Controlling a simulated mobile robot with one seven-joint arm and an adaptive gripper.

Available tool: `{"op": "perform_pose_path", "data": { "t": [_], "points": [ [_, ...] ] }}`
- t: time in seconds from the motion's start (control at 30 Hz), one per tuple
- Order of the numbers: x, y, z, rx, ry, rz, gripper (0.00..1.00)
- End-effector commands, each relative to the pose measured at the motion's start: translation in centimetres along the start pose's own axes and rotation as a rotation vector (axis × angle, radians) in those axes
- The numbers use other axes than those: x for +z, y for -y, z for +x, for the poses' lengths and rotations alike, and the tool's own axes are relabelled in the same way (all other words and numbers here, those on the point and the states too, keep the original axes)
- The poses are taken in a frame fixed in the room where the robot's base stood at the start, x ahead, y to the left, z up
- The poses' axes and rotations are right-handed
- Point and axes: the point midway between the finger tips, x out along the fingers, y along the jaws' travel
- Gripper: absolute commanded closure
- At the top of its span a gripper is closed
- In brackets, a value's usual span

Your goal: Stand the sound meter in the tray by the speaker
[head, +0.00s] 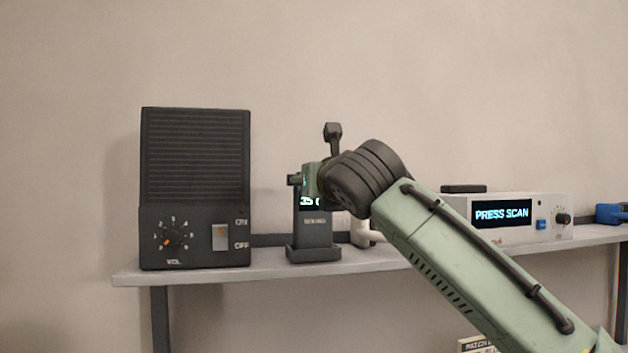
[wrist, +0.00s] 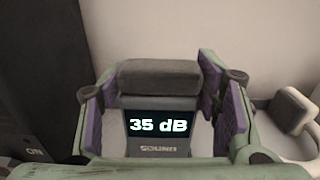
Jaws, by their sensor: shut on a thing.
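The sound meter (head: 313,228) is a dark upright box with a lit screen, partly hidden behind my gripper in the head view. In the wrist view the sound meter (wrist: 160,125) reads "35 dB". My gripper (head: 308,183) is shut on its upper part. The purple finger pads of my gripper (wrist: 160,102) lie on either side of it. A low dark tray (head: 313,256) is at the meter's foot on the shelf. The meter looks upright with its base at the tray; whether it rests on the tray floor cannot be told. The speaker (head: 195,185) stands just to the left.
The pale shelf (head: 200,272) carries everything. A white object (head: 367,236) stands right of the meter, partly hidden by my arm. Further right are a white device (head: 520,230) reading "PRESS SCAN" and a blue item (head: 609,214). A plain wall is close behind.

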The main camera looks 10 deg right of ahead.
Motion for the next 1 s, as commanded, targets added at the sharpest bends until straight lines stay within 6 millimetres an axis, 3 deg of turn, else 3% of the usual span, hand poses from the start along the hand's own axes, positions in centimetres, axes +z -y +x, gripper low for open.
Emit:
{"op": "perform_pose_path", "data": {
  "t": [0.67,0.7,0.8,1.0],
  "points": [
    [-1.1,0.0,0.0,0.0,0.001,0.0,0.95],
    [-1.1,0.0,0.0,0.0,0.001,0.0,0.41],
    [-1.1,0.0,0.0,0.0,0.001,0.0,0.35],
    [-1.1,0.0,0.0,0.0,0.0,0.0,0.34]
  ]
}}
